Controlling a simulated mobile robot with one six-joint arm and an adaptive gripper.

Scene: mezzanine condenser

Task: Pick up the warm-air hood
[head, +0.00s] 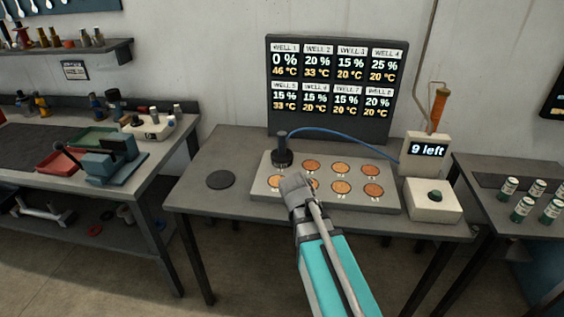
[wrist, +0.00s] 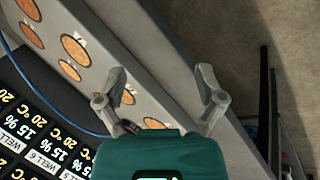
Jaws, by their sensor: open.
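The warm-air hood (head: 282,154) is a dark, round-based piece with a narrow upright neck. It stands over the back-left well of the light grey well plate (head: 383,204), with a blue hose running right from it. My gripper (head: 294,183) is over the plate's front left, in front of the hood and apart from it. In the wrist view my gripper (wrist: 162,80) has its two fingers spread with nothing between them. A dark shape by the left finger there, at the blue hose's end, seems to be the hood, mostly hidden.
Several copper wells (head: 341,187) are in the plate. A display (head: 338,130) behind reads 0 %, 46 °C for well 1. A "9 left" unit (head: 427,158) and a white button box (head: 432,212) stand right. A dark round pad (head: 220,180) lies left; the bench around it is clear.

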